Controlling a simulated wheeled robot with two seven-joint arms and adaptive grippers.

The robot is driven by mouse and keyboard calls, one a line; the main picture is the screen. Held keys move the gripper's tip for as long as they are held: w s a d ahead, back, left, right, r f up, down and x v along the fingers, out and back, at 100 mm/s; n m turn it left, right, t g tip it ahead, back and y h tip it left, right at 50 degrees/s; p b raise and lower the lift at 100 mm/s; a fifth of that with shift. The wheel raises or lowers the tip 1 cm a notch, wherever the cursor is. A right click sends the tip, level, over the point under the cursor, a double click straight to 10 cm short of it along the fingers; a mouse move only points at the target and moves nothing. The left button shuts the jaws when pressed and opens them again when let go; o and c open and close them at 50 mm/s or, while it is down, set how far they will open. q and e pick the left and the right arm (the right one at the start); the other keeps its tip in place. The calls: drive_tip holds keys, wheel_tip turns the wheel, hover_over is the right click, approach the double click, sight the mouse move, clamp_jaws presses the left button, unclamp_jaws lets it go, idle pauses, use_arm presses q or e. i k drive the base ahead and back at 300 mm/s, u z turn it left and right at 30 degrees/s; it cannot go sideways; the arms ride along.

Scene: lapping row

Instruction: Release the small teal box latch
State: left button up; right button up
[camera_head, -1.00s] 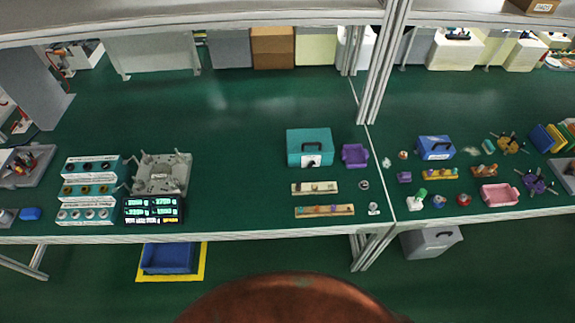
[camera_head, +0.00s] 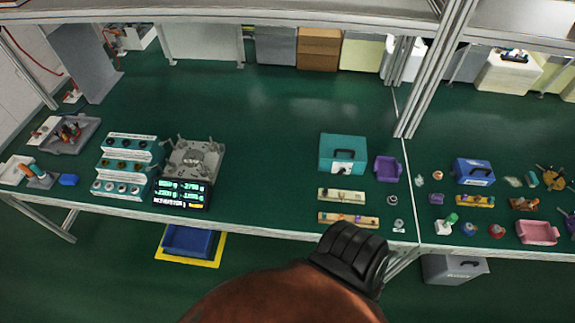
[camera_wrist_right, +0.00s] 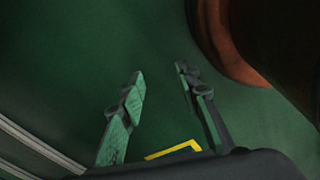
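The small teal box (camera_head: 343,152) stands on the green bench right of the middle in the head view. It has a dark handle and a pale latch area (camera_head: 342,168) on its front; the latch is too small to tell its state. My right gripper (camera_wrist_right: 160,95) shows in the right wrist view with its two fingers apart and nothing between them. It hangs over the dark green floor, away from the box. My left gripper is not in the head view.
A metal upright (camera_head: 432,75) rises behind to the right. The bench is clear left of the box.

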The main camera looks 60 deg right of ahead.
sight(343, 171)
drive_tip(key=u, duration=1.25)
drive_tip(key=k, duration=2.2)
drive_tip(key=z, duration=0.7)
